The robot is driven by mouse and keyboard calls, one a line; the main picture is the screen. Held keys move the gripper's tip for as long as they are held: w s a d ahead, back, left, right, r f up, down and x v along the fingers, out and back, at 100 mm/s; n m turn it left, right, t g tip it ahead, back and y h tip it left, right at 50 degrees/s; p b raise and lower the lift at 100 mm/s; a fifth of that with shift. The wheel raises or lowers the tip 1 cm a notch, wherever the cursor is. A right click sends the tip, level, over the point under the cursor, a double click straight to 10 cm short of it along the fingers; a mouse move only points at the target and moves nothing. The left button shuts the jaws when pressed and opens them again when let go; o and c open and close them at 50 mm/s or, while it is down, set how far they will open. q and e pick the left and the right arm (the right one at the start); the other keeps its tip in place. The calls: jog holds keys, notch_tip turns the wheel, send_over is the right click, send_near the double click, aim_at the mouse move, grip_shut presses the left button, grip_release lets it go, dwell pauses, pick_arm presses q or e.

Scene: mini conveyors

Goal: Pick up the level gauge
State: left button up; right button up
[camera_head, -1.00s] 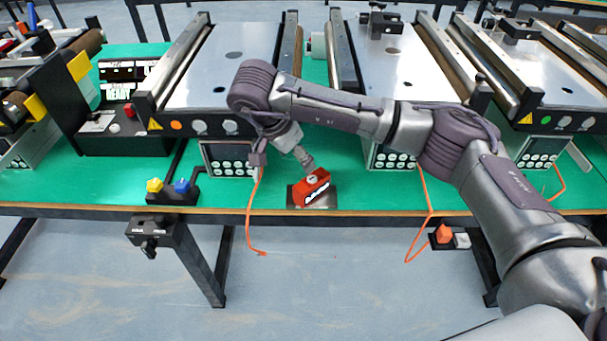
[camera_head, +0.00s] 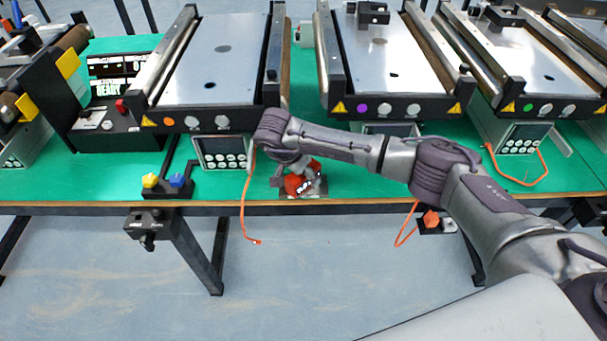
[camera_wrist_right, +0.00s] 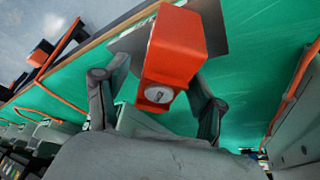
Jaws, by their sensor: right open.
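My left gripper is not in view.
Conveyor units (camera_head: 220,65) stand behind, with a keypad box (camera_head: 222,152) just left of the gauge. A block with yellow and blue knobs (camera_head: 168,184) sits further left. Orange cables (camera_head: 245,215) hang over the table's front edge.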

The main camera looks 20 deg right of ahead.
grip_shut()
dwell(0.4)
